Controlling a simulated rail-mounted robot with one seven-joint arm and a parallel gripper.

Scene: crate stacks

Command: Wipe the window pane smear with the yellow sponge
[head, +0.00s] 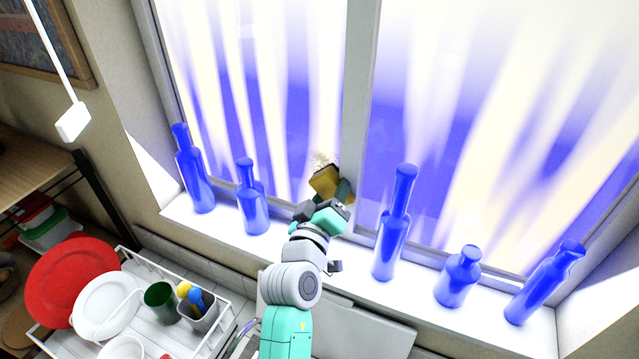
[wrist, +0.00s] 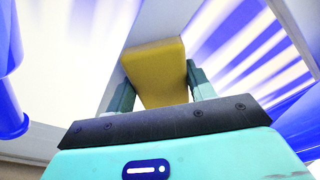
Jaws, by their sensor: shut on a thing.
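The yellow sponge (head: 325,181) is held between the two fingers of my gripper (head: 338,192), which is shut on it. In the wrist view the sponge (wrist: 155,68) sits between the fingers of my gripper (wrist: 156,88). In the head view the sponge is at the lower right of the left window pane (head: 270,100), beside the central frame post. A small brownish, speckled smear (head: 321,160) shows on the pane just above the sponge. I cannot tell whether the sponge touches the glass.
Several blue bottles stand along the white sill (head: 345,247); one bottle (head: 252,197) is left of my gripper and a tall one (head: 393,225) is right. A white dish rack (head: 205,345) with plates and cups is at the lower left.

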